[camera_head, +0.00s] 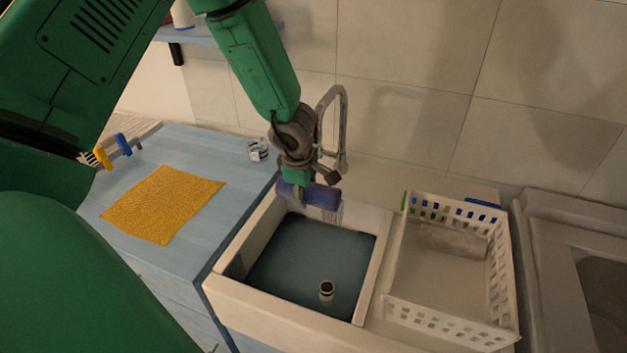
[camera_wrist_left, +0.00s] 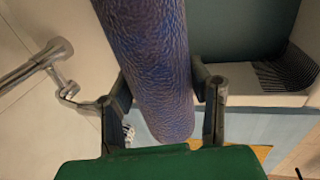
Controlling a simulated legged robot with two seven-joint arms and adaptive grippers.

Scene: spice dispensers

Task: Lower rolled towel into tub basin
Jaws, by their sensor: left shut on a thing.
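The rolled towel (camera_head: 312,194) is blue-purple. My left gripper (camera_head: 296,178) is shut on it and holds it above the back edge of the tub basin (camera_head: 240,235). In the left wrist view the towel (camera_wrist_left: 150,65) fills the middle, between the two fingers of the left gripper (camera_wrist_left: 163,95). The basin is a white-rimmed tub with a dark blue-grey inside, and part of it also shows in the left wrist view (camera_wrist_left: 265,78). My right gripper is not in view.
A metal faucet (camera_head: 338,130) rises behind the basin, close to my left gripper. A white basket (camera_head: 450,333) stands right of the basin. A yellow cloth (camera_head: 163,204) lies on the blue counter (camera_head: 190,150) at left, with a small can (camera_head: 258,150) near the wall.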

